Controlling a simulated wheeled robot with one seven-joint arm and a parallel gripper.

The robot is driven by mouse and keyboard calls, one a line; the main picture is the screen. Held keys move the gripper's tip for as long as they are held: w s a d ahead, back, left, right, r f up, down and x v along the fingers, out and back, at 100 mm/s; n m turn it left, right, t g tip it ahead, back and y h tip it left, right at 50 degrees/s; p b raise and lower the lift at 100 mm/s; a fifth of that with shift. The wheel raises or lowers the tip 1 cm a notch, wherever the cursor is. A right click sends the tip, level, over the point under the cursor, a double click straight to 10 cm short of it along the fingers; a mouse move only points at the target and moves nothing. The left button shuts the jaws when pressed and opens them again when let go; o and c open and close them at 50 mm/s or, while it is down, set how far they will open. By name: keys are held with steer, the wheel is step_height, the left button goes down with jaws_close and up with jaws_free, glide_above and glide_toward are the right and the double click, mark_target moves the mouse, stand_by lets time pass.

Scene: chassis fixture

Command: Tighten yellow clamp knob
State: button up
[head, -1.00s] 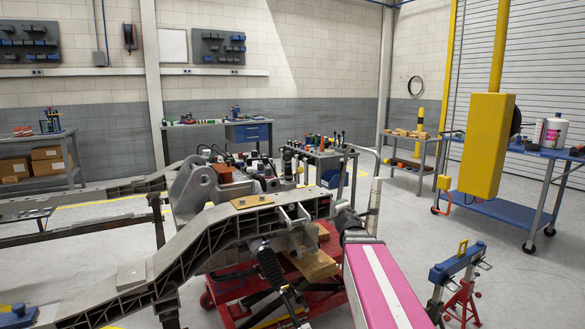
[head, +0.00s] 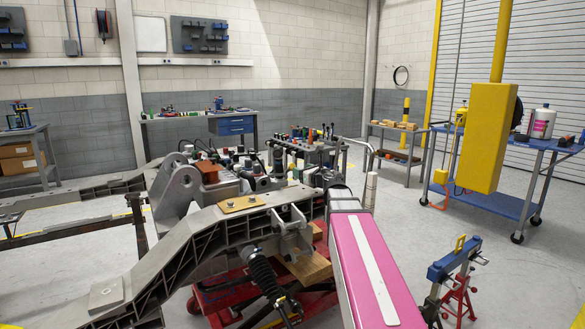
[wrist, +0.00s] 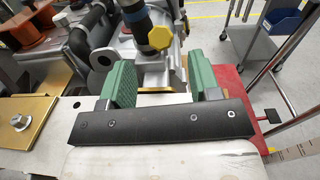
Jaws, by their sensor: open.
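A yellow clamp knob (wrist: 160,37), faceted in outline, shows at the top centre of the wrist view, on a grey metal body with a dark shaft beside it. My gripper (wrist: 158,70) is open, with one green pad on the left and one on the right. The knob appears in line with the gap between the pads, beyond their tips, and apart from both. Nothing is held between the pads. In the head view I cannot make out the knob or the gripper; my pink arm link covers part of the fixture.
The grey chassis frame (head: 190,235) runs across the front, with a gold plate (head: 242,204) bolted on it. A red lift base (head: 215,297) stands below. A blue sawhorse-like stand (head: 453,258) is at right. A blue cart (head: 515,200) stands behind it, with open floor between.

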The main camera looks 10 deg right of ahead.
mark_target(293, 165)
steer(key=x, duration=0.7)
steer(key=shift+c, duration=0.3)
steer(key=c, duration=0.9)
